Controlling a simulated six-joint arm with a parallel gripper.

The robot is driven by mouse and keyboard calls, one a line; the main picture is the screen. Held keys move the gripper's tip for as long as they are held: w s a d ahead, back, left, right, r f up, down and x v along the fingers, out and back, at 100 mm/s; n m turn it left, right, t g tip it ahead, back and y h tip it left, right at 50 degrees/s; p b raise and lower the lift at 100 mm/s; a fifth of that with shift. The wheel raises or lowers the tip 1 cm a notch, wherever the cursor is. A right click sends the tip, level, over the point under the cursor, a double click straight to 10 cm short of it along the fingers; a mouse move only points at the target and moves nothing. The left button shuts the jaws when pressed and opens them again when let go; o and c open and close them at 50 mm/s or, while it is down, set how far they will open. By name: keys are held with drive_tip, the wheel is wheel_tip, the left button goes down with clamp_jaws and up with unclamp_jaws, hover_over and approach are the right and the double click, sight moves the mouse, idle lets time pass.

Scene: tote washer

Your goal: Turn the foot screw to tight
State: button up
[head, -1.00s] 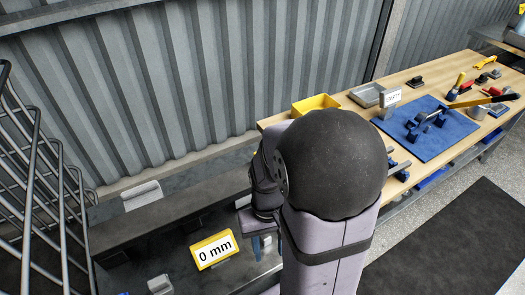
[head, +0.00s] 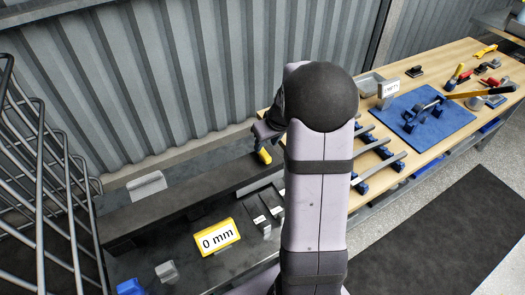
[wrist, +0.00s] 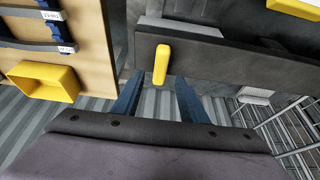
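A yellow handle (head: 263,156) sits on the dark beam (head: 180,195) of the washer. In the wrist view this handle (wrist: 161,63) points toward me from the dark beam face. I cannot tell whether it belongs to the foot screw; no tight mark is legible. A yellow-framed display (head: 217,237) reads 0 mm. My gripper (head: 258,141) is just above and beside the handle. In the wrist view its blue fingers (wrist: 158,80) are apart, with the handle showing between their tips. Contact with the handle is not visible.
Two dark blocks with white labels (head: 265,212) stand right of the display. A grey bracket (head: 147,185) is on the beam's far side, and a wire rack (head: 40,170) stands left. The wooden bench (head: 425,75) at right holds tools and a blue mat (head: 450,115). A yellow bin (wrist: 42,80) shows in the wrist view.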

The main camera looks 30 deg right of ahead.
sight(263, 151)
drive_tip(key=shift+f, duration=0.15)
drive_tip(key=shift+p+x, duration=0.8)
drive_tip(key=shift+x, duration=2.7)
drive_tip(key=shift+c, duration=0.3)
clamp_jaws()
